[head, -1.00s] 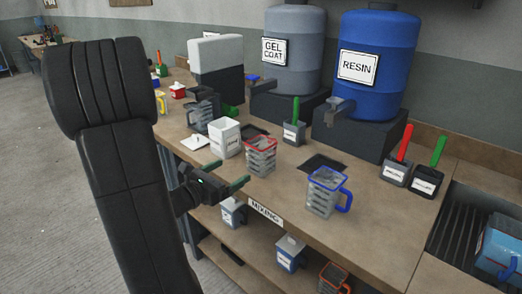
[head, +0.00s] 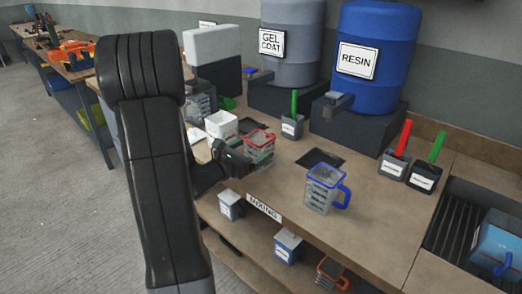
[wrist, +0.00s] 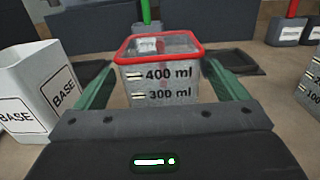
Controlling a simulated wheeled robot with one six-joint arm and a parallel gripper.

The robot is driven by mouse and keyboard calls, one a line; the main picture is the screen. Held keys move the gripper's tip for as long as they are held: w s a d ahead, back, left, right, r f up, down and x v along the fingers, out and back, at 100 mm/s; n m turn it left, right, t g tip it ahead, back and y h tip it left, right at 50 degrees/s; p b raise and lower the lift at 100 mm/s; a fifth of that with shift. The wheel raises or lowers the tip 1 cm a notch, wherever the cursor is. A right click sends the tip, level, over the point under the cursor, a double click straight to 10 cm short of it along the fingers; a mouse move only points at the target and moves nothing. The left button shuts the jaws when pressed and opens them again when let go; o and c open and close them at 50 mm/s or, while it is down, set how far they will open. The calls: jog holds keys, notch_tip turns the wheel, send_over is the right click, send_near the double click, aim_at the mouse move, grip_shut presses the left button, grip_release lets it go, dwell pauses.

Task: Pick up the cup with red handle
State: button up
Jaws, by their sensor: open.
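The clear measuring cup with a red rim (head: 261,142) stands upright on the mixing bench. In the wrist view the red-rimmed cup (wrist: 160,75) is straight ahead, with 400 ml and 300 ml marks facing me. My gripper (wrist: 160,95) is open, with one green finger on each side of the cup. I cannot tell whether the fingers touch it. In the head view my gripper (head: 258,157) is at the cup's near left side. The cup's lower part is hidden by my gripper, and its handle is not clearly visible.
A white BASE container (wrist: 35,92) stands close to the left of my gripper. A blue-handled cup (head: 325,188) stands to the right. The gel coat drum (head: 292,50) and resin drum (head: 375,60) stand behind. A tool pot with a green handle (head: 292,125) is behind the cup.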

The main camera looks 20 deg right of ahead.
aim_at(260, 144)
jog(key=x, duration=0.3)
jog(key=shift+d+p, duration=0.35)
jog(key=shift+p, duration=0.05)
jog(key=c, duration=1.2)
jog(key=shift+o, duration=0.2)
